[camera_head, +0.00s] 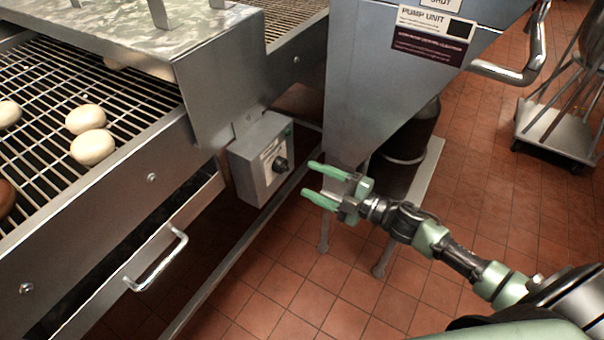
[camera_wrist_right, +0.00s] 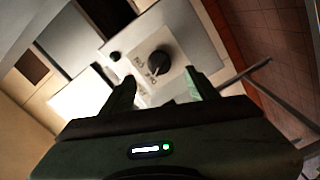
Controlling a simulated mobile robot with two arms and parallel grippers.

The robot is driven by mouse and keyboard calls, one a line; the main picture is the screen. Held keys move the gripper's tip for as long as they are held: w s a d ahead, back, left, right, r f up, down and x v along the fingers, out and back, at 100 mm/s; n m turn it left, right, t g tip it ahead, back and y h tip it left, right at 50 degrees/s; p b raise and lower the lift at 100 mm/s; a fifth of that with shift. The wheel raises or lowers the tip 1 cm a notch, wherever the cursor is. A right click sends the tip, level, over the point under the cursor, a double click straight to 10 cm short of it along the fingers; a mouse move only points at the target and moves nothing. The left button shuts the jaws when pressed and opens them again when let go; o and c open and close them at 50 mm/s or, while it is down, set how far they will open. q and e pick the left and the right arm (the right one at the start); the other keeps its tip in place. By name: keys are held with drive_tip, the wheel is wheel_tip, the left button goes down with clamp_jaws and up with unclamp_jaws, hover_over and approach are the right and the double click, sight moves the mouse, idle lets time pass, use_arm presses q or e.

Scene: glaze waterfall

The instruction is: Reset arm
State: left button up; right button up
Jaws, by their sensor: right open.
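My right gripper (camera_head: 322,184) is open and empty in the head view, its green fingers pointing left toward a grey control box. The control box (camera_head: 258,160) has a black knob (camera_head: 280,164) and hangs on the side of the conveyor machine. The fingertips are apart from the box, to the right of the knob in the head view. In the right wrist view, the knob (camera_wrist_right: 158,63) shows beyond and between the two fingers (camera_wrist_right: 158,90). Small lettering beside the knob is too blurred to read. My left gripper is not in view.
A wire conveyor (camera_head: 50,110) carries several pale round pieces at the left. A drawer handle (camera_head: 158,262) juts out below it. The pump unit housing (camera_head: 390,90) stands just behind my right gripper. A wheeled cart (camera_head: 560,130) is at the right. The tiled floor (camera_head: 310,290) is open in front.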

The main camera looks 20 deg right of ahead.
drive_tip(key=shift+s+d, duration=0.3)
drive_tip(key=shift+s, duration=0.05)
